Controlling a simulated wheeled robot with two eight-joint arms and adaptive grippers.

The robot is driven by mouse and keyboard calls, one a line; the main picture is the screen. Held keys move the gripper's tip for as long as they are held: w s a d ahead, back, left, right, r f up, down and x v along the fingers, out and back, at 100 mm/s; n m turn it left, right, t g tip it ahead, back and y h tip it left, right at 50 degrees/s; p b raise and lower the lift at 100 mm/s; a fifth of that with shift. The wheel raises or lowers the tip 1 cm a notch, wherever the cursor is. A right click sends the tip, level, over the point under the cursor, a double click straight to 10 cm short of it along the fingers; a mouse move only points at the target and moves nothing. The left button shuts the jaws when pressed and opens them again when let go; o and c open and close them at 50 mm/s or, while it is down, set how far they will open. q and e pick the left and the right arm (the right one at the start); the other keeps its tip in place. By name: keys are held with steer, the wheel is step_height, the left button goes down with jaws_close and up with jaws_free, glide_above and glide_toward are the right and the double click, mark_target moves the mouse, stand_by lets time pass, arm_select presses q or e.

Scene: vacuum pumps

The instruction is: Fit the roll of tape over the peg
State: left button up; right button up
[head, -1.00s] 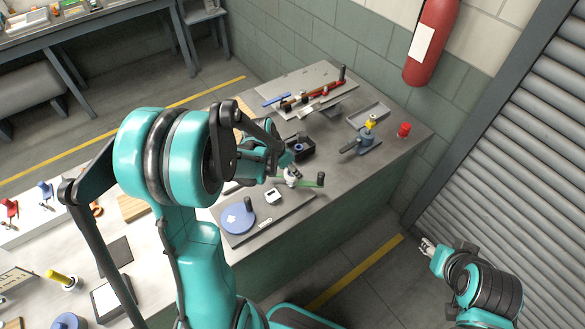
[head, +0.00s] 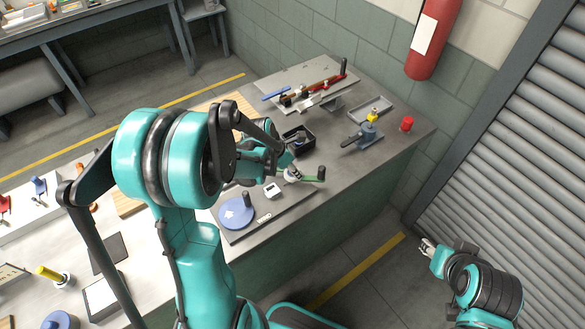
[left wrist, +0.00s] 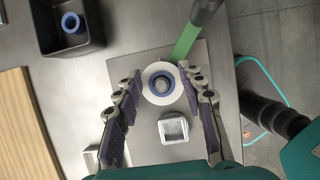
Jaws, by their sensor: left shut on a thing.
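My left gripper (left wrist: 160,76) has its fingers around a white roll of tape with a blue core (left wrist: 147,86). The roll is seen nearly face-on in the left wrist view, with one fingertip at each side. A grey round form (left wrist: 161,84) shows inside the core; I cannot tell whether it is the peg inside the roll or below it. In the head view the roll (head: 291,175) is small and partly hidden by my left gripper.
A black bin (left wrist: 47,45) with a blue ring in it stands at upper left in the wrist view. A white square block (left wrist: 173,129) sits close to the roll. A blue disc (head: 236,214), a blue-grey clamp (head: 366,138) and a red cylinder (head: 407,124) share the bench.

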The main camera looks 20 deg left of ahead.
arm_select(q)
steer(key=shift+f, duration=0.2)
stand_by(0.6)
steer(key=o, duration=1)
steer(key=shift+r, duration=0.1)
steer(key=v, duration=1.2)
steer(key=shift+a, duration=0.1)
